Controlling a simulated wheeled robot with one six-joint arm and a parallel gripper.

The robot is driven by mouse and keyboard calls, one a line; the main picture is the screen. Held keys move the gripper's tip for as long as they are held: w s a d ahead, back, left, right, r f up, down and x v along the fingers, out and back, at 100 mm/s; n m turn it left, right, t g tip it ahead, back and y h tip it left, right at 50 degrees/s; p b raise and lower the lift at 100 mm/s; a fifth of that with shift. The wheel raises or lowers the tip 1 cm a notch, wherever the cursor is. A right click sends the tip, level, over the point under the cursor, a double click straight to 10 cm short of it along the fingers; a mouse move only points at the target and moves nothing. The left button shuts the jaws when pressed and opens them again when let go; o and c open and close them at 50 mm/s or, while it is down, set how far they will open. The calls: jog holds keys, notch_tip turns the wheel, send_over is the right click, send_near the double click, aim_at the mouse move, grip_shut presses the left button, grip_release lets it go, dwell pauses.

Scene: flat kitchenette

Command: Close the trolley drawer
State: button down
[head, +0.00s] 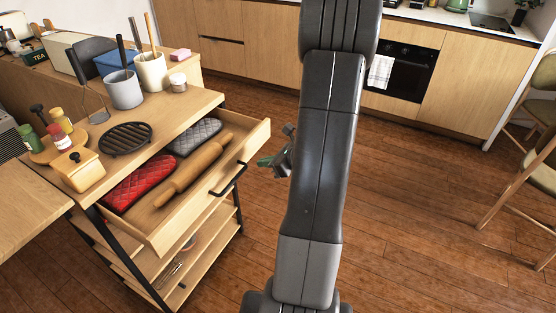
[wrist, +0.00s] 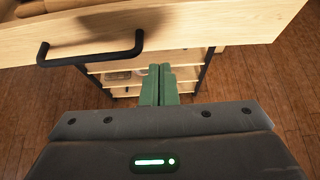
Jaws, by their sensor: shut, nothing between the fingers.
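The trolley drawer (head: 206,207) is pulled out from under the trolley's wooden top (head: 170,118). Inside it lie a rolling pin (head: 194,170), a red quilted mitt (head: 139,183) and a grey one (head: 194,137). Its black handle (head: 229,181) is on the front panel and also shows in the wrist view (wrist: 92,55). My gripper (head: 265,162) is to the right of the drawer front, apart from the handle and partly hidden by my arm. In the wrist view, its green fingers (wrist: 158,84) are together and empty, right of the handle.
Crocks with utensils (head: 123,90), a black trivet (head: 125,139) and spice jars (head: 57,135) stand on the trolley top. Open shelves (head: 187,258) are below the drawer. Wooden floor (head: 420,220) is clear to the right; a chair (head: 525,180) stands at the far right.

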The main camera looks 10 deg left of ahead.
aim_at(243, 159)
jog(key=a, duration=0.1)
jog(key=w+a, duration=0.1)
jog(key=a, duration=0.1)
jog(key=w+a+f, duration=0.1)
jog(key=a, duration=0.1)
jog(key=shift+r, duration=0.1)
jog(key=shift+a, duration=0.2)
